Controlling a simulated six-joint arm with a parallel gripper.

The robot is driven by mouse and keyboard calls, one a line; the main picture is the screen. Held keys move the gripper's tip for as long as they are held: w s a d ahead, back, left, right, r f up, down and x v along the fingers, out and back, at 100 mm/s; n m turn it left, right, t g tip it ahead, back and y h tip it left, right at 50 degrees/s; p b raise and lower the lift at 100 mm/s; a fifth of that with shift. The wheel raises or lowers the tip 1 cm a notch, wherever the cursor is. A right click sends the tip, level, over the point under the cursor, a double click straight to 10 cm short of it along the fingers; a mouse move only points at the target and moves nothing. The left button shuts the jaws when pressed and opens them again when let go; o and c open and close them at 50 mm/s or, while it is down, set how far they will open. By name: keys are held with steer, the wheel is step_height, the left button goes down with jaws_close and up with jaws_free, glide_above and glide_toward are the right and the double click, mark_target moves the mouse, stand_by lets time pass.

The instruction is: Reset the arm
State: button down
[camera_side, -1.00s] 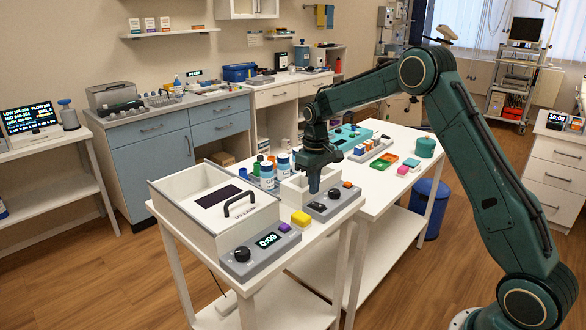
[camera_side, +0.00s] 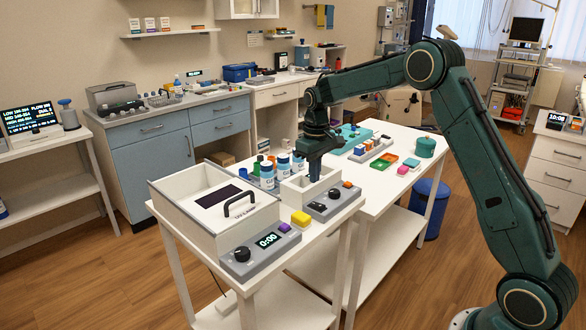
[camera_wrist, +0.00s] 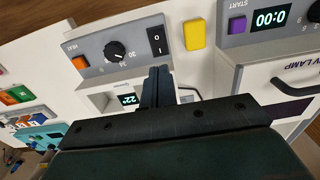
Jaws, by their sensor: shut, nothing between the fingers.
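My gripper (camera_side: 315,174) points down over the small white box-shaped device (camera_side: 296,189) on the front table, its fingertips at or just above that device's opening. The fingers are together with nothing between them. In the wrist view my gripper (camera_wrist: 158,72) shows as a dark closed pair of fingers, in front of the grey control panel (camera_wrist: 130,50) with a black knob. Part of the device is hidden behind the gripper.
A white lidded box (camera_side: 185,215) with a black handle stands at left, its timer (camera_side: 268,240) reading 0:00. A yellow block (camera_side: 301,218) lies beside the panel. Blue-white bottles (camera_side: 267,175) stand close behind the gripper. Coloured blocks and a teal pot (camera_side: 426,147) are further right.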

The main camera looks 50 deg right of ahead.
steer(key=shift+r, duration=0.1)
steer(key=s+a+r+t, duration=0.1)
steer(key=s+a+r, duration=0.3)
steer(key=s+r, duration=0.35)
steer(key=s+a+r+t, duration=0.2)
steer(key=s+a+r, duration=0.3)
steer(key=s+r, duration=0.25)
steer(key=s+a+f+t, duration=0.1)
steer(key=s+a, duration=0.1)
steer(key=s, duration=0.7)
steer(key=s+a+f+t, duration=0.1)
steer(key=s+a, duration=0.1)
steer(key=s, duration=0.8)
steer(key=shift+a+f+t, duration=0.2)
steer(key=shift+f+t, duration=0.1)
steer(key=shift+f, duration=0.05)
